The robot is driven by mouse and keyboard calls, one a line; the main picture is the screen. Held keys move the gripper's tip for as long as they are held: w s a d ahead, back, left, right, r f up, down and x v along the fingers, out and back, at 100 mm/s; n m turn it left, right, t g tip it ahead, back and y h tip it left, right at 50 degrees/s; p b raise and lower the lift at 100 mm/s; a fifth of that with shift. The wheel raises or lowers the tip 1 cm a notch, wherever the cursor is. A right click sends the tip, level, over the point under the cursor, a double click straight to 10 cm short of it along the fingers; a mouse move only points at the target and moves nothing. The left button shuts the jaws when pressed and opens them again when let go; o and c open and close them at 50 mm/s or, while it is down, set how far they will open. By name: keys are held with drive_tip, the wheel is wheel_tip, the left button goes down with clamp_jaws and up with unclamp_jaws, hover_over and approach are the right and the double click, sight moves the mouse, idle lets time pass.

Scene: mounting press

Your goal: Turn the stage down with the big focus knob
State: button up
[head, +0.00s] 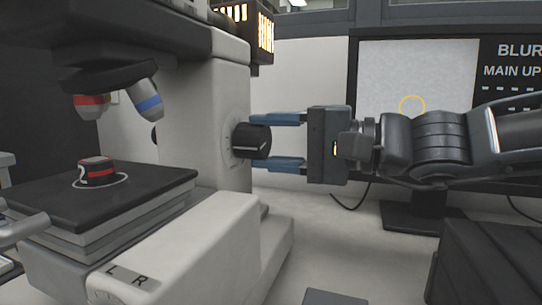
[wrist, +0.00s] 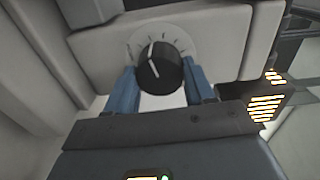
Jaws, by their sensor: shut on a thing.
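The big focus knob (head: 252,141) is a black ribbed dial with a white pointer line on the side of the white microscope body (head: 218,110). My gripper (head: 277,141) reaches it from the right, with one blue finger above and one below, shut on the knob. The wrist view shows the knob (wrist: 159,66) with tick marks round it, between the two blue fingers (wrist: 158,92). The black stage (head: 50,200) lies below the objectives (head: 148,97).
A monitor (head: 418,75) stands behind my arm, showing a grey picture with a yellow ring and the words "BLUR" and "MAIN UP". A plate marked L and R (head: 133,277) is on the microscope base. A dark box (head: 490,255) stands at lower right.

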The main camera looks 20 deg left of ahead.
drive_tip(key=shift+f+n, duration=0.1)
drive_tip(key=shift+n, duration=0.3)
drive_tip(key=o, duration=1)
drive_tip(key=shift+o, duration=0.2)
drive_tip(key=shift+d, duration=0.1)
drive_tip(key=d, duration=0.7)
drive_tip(key=shift+w+d, duration=0.2)
drive_tip(key=shift+d, duration=0.1)
